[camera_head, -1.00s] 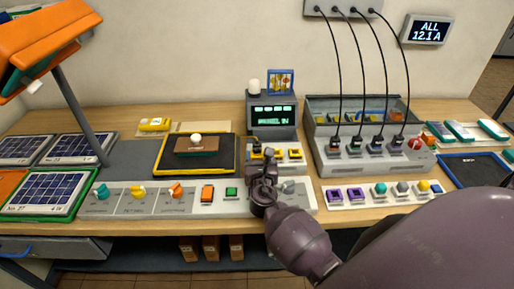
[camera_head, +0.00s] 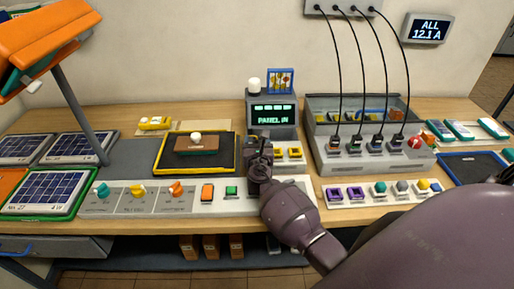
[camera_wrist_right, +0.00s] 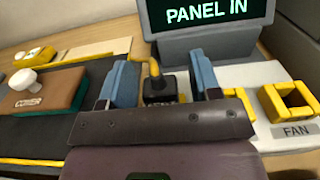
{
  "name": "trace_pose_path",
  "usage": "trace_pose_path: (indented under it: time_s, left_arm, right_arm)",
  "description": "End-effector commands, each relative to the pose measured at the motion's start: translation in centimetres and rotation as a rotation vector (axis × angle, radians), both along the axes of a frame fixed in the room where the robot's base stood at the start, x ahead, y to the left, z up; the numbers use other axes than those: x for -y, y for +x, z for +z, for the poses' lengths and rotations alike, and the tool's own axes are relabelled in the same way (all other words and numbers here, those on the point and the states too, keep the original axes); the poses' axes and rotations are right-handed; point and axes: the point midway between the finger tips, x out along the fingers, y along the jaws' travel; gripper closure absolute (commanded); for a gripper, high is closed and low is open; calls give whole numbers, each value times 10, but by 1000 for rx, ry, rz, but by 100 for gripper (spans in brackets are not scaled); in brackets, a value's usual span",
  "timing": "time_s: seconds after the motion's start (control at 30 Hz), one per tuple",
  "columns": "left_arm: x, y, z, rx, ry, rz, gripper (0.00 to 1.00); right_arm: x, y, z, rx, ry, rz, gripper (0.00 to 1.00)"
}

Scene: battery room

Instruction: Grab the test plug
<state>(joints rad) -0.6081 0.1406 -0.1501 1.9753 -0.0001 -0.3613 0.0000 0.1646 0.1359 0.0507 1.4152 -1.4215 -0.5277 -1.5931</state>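The test plug (camera_wrist_right: 159,89), a black block with a yellow cable bending up from it, sits on the white panel below the display. My right gripper (camera_wrist_right: 161,82) is open, with one blue-grey finger on each side of the plug. Gaps show between the fingers and the plug, and it does not look clamped. In the head view my right gripper (camera_head: 260,148) is over the plug's spot and hides most of it. My left gripper is not in view.
The "PANEL IN" display (camera_head: 271,114) stands just behind the gripper. A yellow FAN socket (camera_wrist_right: 288,102) is to the right. A brown-topped cover block (camera_head: 196,145) lies on a black tray to the left. A grey box (camera_head: 325,151) with black cables stands further right.

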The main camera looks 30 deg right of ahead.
Motion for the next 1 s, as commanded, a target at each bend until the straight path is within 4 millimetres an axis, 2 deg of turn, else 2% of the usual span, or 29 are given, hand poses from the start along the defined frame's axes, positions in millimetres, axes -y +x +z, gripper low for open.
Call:
trace_pose_path:
  time_s: [0.03, 0.3, 0.53, 0.67, 0.77, 0.93, 1.0]
  left_arm:
    - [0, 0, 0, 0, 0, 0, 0]
    - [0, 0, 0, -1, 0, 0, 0]
    - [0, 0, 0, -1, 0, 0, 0]
    - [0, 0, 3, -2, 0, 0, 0]
    - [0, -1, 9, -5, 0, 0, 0]
    - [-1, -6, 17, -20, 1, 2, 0]
    - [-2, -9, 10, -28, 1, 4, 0]
  right_arm:
    - [0, 0, 0, 0, 0, 0, 51]
    - [0, 0, 0, 0, 0, 0, 92]
    - [0, 0, 1, 0, 0, 0, 92]
    - [0, 0, 9, 1, -1, -1, 92]
    - [0, 0, 23, 3, 1, -1, 92]
    - [0, 0, 62, 2, 0, 0, 92]
    - [0, 0, 75, 7, -1, -1, 92]
